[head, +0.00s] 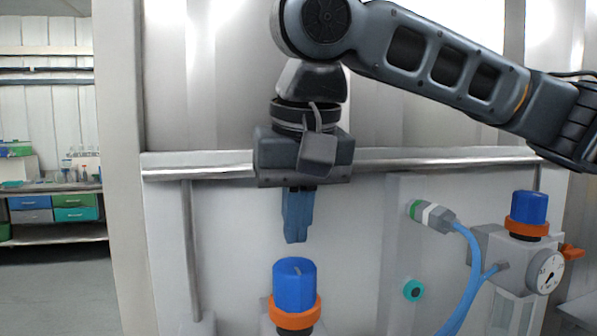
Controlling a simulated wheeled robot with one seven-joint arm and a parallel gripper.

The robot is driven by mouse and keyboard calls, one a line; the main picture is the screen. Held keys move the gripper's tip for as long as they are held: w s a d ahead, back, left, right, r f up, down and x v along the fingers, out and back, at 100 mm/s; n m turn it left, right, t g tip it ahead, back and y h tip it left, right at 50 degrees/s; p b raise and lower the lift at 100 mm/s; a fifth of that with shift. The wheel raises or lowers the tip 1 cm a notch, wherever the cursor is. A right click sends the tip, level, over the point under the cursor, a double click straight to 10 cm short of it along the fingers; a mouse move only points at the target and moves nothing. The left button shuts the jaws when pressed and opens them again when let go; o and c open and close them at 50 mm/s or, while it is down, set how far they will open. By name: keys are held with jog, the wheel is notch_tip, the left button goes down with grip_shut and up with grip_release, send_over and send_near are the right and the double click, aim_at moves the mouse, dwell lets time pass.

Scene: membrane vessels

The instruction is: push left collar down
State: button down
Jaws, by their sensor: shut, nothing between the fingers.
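The left collar (295,314) is an orange ring around the lower part of a blue cap (294,283) at the bottom centre of the head view. The fitting below it is mostly cut off by the frame's lower edge. My gripper (295,240) points down above the blue cap, its blue fingers shut and empty. A small gap shows between the fingertips and the cap top. A second orange collar (527,229) sits under another blue cap (529,206) on a grey unit at the right.
A blue hose (470,285) with a grey and green connector (432,215) runs beside the right unit, which bears a round gauge (546,272) and an orange lever (571,252). A metal rail (430,158) crosses the wall behind my gripper. A teal knob (413,291) sits low on the panel.

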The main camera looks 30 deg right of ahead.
aim_at(295, 306)
jog(key=shift+f, duration=1.25)
jog(key=shift+f, duration=0.1)
